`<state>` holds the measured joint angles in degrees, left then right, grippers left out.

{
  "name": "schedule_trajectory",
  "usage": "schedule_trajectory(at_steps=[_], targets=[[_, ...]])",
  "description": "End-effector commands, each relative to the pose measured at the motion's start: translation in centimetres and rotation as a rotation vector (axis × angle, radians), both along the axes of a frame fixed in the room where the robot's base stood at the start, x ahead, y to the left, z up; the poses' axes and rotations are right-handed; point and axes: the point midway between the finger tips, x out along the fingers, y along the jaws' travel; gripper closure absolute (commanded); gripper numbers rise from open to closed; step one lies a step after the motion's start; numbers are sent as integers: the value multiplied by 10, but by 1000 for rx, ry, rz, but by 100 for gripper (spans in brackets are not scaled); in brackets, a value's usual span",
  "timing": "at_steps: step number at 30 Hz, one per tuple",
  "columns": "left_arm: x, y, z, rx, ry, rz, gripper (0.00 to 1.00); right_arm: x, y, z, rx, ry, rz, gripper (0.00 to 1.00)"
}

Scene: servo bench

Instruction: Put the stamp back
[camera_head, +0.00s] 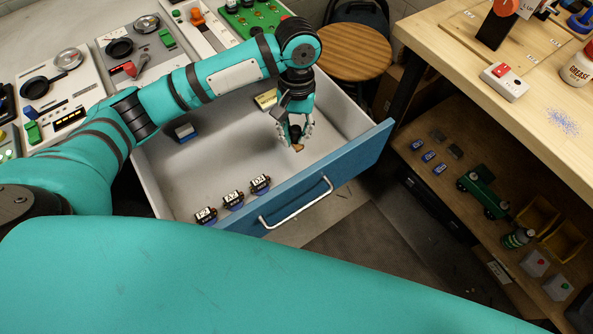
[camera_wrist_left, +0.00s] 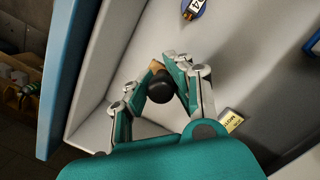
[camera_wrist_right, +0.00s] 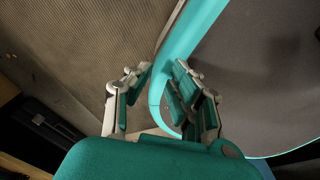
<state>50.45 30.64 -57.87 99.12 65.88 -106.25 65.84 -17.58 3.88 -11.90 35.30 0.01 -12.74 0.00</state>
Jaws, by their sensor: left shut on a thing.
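The stamp, with a round black knob (camera_wrist_left: 160,87) and a light wooden part, is between the fingers of my left gripper (camera_wrist_left: 160,82). My left gripper is shut on it, inside the open drawer (camera_head: 356,116). In the head view the stamp's brown part (camera_head: 298,148) shows below the fingertips, near the drawer's right end. I cannot tell whether it touches the drawer floor. My right gripper (camera_wrist_right: 160,90) shows only in its own wrist view, with its fingers apart and nothing between them.
Several small labelled pieces stand in the drawer, such as one black-and-white piece (camera_head: 260,183) near the blue front. The middle of the drawer floor is clear. A wooden bench (camera_head: 450,55) stands right.

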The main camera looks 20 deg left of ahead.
Motion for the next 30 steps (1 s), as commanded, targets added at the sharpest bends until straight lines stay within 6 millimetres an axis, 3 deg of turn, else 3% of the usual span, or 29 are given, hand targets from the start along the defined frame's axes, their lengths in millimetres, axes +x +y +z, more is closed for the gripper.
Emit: schedule_trajectory(at_steps=[3,11,18,30], targets=[[0,0,-23,3,5,3,100,1,-1,-4,-1,-1,0,79],[0,0,-53,2,2,2,100,8,-13,-6,-14,-12,-4,79],[0,-1,-91,3,2,2,100,10,-16,-11,-18,-16,-6,79],[0,-1,-99,1,1,0,100,10,-14,-11,-16,-16,-2,79]])
